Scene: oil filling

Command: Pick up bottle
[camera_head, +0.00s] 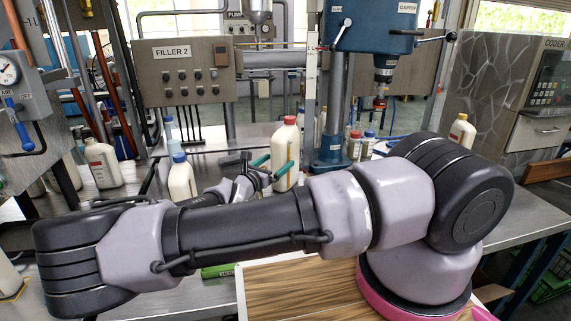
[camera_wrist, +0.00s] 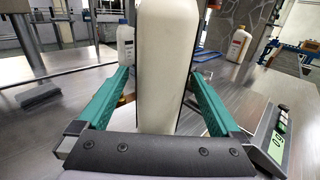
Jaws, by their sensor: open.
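A cream bottle with a red cap (camera_head: 286,150) stands upright near the capper column in the head view. My gripper (camera_head: 272,168) is at this bottle, with its green fingers spread at the bottle's sides. In the wrist view a large cream bottle (camera_wrist: 166,70) fills the middle, between the two green fingers of my gripper (camera_wrist: 158,92). The fingers are open, and a gap shows between each finger and the bottle. The bottle's top is cut off in the wrist view, and its base is hidden behind the gripper's dark palm.
A blue-capped bottle (camera_head: 181,178) stands left of the gripper. Another bottle (camera_head: 102,163) stands farther left. The blue capper machine (camera_head: 371,28) rises behind. A scale with a green display (camera_wrist: 276,142) is close at the right in the wrist view. Other bottles (camera_wrist: 238,45) stand behind.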

